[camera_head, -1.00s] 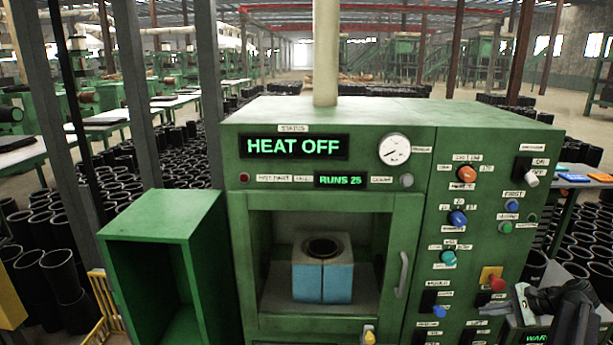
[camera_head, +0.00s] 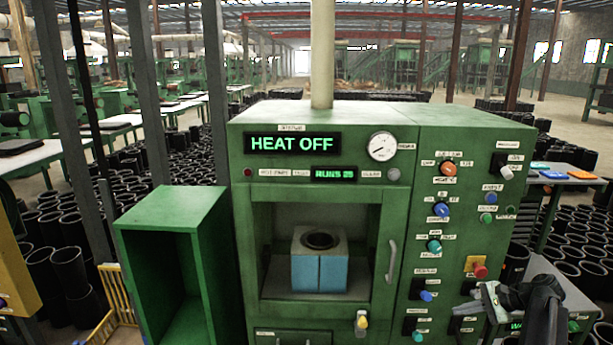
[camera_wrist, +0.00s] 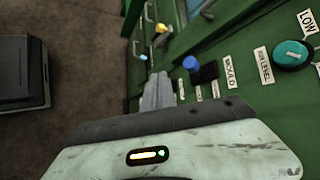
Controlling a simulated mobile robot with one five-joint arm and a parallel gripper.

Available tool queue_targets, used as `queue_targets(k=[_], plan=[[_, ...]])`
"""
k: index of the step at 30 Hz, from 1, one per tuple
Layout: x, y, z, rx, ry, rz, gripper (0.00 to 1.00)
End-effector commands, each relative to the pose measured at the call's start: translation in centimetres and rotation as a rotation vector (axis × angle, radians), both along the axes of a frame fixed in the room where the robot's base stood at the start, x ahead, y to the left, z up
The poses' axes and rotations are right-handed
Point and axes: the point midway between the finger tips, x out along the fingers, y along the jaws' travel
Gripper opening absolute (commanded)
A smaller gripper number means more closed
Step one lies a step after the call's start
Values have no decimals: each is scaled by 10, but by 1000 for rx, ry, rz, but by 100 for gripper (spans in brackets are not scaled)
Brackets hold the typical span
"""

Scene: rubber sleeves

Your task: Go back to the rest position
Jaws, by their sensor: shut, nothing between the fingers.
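My gripper (camera_wrist: 158,88) shows in the wrist view as grey fingers drawn together, empty, in front of the green panel. A blue knob (camera_wrist: 191,63) and a teal knob (camera_wrist: 291,54) are beyond it and to its right. In the head view my dark arm is at the lower right, in front of the press's control panel (camera_head: 455,225); the fingertips are hard to make out there. The green press (camera_head: 330,108) reads HEAT OFF and RUNS 25. Its chamber holds a block mould (camera_head: 320,272) with a round hole and blue front faces.
An open green cabinet (camera_head: 170,212) stands left of the press, with a yellow rack (camera_head: 103,318) beside it. A table (camera_head: 555,180) with orange and blue pieces is at the right. Many black sleeves (camera_head: 68,265) crowd the floor.

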Motion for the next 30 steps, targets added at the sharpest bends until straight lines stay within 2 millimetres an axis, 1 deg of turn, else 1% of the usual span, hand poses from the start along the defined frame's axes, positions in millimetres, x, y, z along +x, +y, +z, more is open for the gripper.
queue_targets(k=[1, 2, 5, 8, 9, 11, 12, 14, 15, 17, 18, 20, 21, 23, 24, 25, 26, 27, 30], plan=[[8, 17, 0, 0, 0, 26, 0], [13, 27, 0, 0, 0, 41, 0], [27, 65, -1, -3, 3, 99, 0], [39, 113, -4, -18, 15, 169, 0], [42, 136, -6, -28, 22, 203, 0], [45, 177, -11, -52, 37, 265, 0], [45, 208, -15, -77, 48, 317, 0], [39, 259, -24, -133, 62, 409, 0], [32, 290, -31, -178, 69, 476, 0], [18, 332, -40, -253, 74, 577, 0], [7, 355, -47, -308, 75, 646, 0], [-11, 384, -56, -394, 72, 748, 0], [-23, 398, -61, -454, 68, 815, 0], [-42, 414, -69, -549, 57, 918, 0], [-56, 418, -73, -621, 50, 988, 0], [-65, 417, -76, -677, 46, 1038, 0], [-72, 411, -78, -727, 45, 1079, 0], [-79, 398, -80, -785, 47, 1121, 0], [-87, 371, -82, -897, 49, 1216, 0]])
